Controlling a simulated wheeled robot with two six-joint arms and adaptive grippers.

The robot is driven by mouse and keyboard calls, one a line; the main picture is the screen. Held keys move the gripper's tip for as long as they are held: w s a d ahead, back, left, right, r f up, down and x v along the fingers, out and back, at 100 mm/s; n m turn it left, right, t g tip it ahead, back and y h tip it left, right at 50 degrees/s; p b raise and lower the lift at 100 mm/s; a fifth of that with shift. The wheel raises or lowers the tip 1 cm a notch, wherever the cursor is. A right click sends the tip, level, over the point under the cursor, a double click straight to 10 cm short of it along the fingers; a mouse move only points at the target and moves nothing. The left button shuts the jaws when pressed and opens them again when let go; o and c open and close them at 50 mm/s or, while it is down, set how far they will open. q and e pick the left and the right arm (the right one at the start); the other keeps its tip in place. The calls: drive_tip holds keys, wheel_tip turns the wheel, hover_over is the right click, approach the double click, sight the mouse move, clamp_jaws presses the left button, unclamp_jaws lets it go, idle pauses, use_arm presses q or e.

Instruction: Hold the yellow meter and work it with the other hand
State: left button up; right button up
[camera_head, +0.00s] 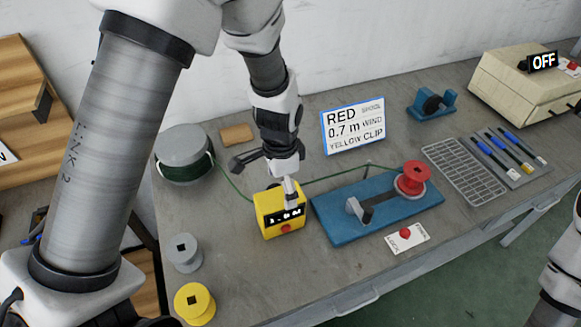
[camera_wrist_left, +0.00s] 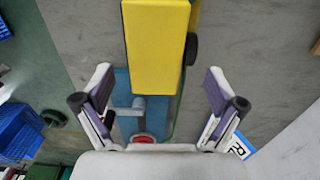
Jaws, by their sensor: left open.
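The yellow meter (camera_head: 282,213) stands upright on the grey table, with a dark display and a red button on its front. The display text is too small to read surely. My left gripper (camera_head: 264,181) is just behind and above the meter, and one finger overlaps its top in the head view. In the left wrist view the gripper (camera_wrist_left: 158,72) has its fingers spread wide and empty. The yellow meter (camera_wrist_left: 155,45) appears ahead of them, in line with the gap. My right arm shows only at the right edge of the head view; its gripper is out of frame.
A green wire (camera_head: 232,187) runs from the grey drum (camera_head: 184,146) past the meter to the blue winder (camera_head: 340,224) with its red spool (camera_head: 412,175). A sign (camera_head: 352,125) stands behind. Grey (camera_head: 184,253) and yellow (camera_head: 194,303) spools stand at front left.

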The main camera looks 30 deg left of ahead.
sight(278, 200)
use_arm(q)
drive_tip(key=shift+s+f, duration=1)
drive_tip(key=shift+f, duration=0.2)
drive_tip(key=f, duration=0.2)
drive_tip(key=w+f, duration=0.1)
drive_tip(key=f, duration=0.1)
drive_tip(key=shift+w+p, duration=0.2)
drive_tip(key=shift+p, duration=0.15)
drive_tip(key=shift+s+r, duration=0.15)
drive_tip(key=shift+s, duration=0.2)
drive_tip(key=shift+c, duration=0.4)
drive_tip(key=c, duration=0.6)
drive_tip(key=shift+w, duration=0.1)
drive_tip(key=c, duration=0.7)
drive_tip(key=o, duration=0.4)
drive_tip(key=shift+c, duration=1.1)
use_arm(e)
drive_tip(key=shift+s+r, duration=0.5)
clamp_jaws()
